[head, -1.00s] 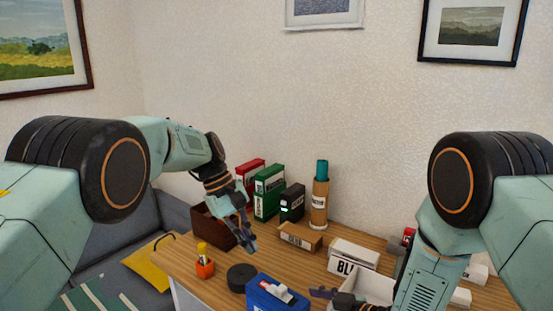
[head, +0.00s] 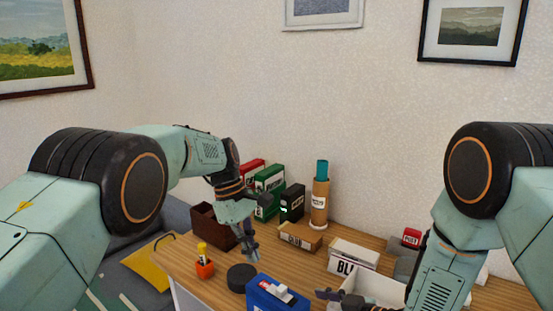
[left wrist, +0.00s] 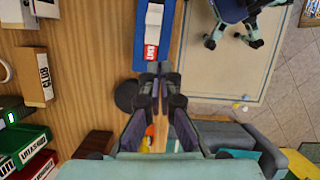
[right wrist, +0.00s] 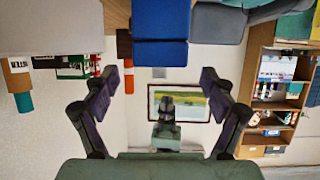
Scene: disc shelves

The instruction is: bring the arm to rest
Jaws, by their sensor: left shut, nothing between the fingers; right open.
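My left gripper (head: 252,250) is over the left part of the wooden table, above the dark round disc and beside the orange cup. It also shows in the left wrist view (left wrist: 157,85), its fingers together with nothing between them. My right gripper (head: 326,294) is low at the front of the table beside the white open box, partly cut off by the lower edge. In the right wrist view its fingers (right wrist: 160,90) stand wide apart, with nothing held.
A blue box (head: 277,296) stands at the front. An orange cup (head: 204,268) and a black disc (head: 241,277) are near the left gripper. Green and black boxes (head: 270,190) and a cardboard tube (head: 319,200) stand at the back. A white box (head: 354,256) is right of centre.

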